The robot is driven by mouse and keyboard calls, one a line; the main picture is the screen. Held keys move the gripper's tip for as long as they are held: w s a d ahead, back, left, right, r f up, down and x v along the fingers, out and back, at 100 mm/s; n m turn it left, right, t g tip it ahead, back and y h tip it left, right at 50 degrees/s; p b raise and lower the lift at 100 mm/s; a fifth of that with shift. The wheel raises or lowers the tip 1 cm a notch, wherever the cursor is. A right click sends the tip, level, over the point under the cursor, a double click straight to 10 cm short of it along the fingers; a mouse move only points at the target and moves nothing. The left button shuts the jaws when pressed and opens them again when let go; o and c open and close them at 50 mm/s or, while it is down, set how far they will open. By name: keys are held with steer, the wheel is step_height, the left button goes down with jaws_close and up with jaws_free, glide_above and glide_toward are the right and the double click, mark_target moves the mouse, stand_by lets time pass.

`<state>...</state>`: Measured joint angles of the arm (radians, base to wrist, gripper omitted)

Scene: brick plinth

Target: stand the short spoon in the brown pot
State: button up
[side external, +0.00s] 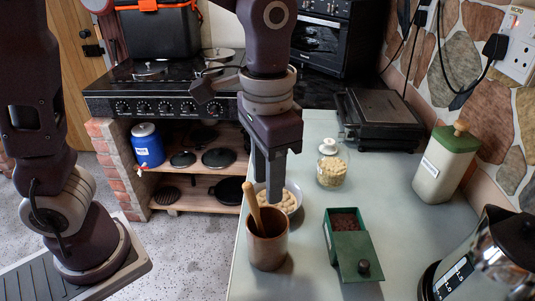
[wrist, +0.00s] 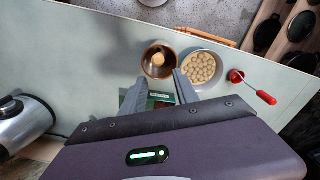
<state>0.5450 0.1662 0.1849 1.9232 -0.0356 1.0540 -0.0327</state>
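The brown pot (side external: 270,251) stands upright near the counter's left edge in the side view. A wooden spoon handle (side external: 252,211) sticks up out of it, leaning left. In the wrist view the pot (wrist: 147,66) shows from above with a round tan end of the spoon (wrist: 158,60) inside its rim. I cannot tell whether this is the short spoon; its lower part is hidden in the pot. My gripper (side external: 267,188) points down behind the pot, near the spoon's top. Its fingers are apart with nothing held between them, as the wrist view also shows (wrist: 161,83).
A bowl of pale pieces (wrist: 201,67) stands close beside the pot. A red-handled utensil (wrist: 257,90) lies past the bowl. A green box with dark contents (side external: 352,252), a lidded jar (side external: 331,171), a green-topped canister (side external: 444,168) and a metal pot (side external: 490,255) stand to the right.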

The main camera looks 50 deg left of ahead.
step_height(320, 180, up, 6)
steer(key=s+a+f+n+t, duration=0.1)
steer(key=s+a+n+t, duration=0.2)
steer(key=s+a, duration=0.8)
steer(key=s+t, duration=0.1)
steer(key=t, duration=0.1)
steer(key=shift+a+f+n+t, duration=0.15)
steer(key=shift+f+n+t, duration=0.15)
steer(key=shift+s, duration=0.1)
steer(key=shift+c, duration=0.3)
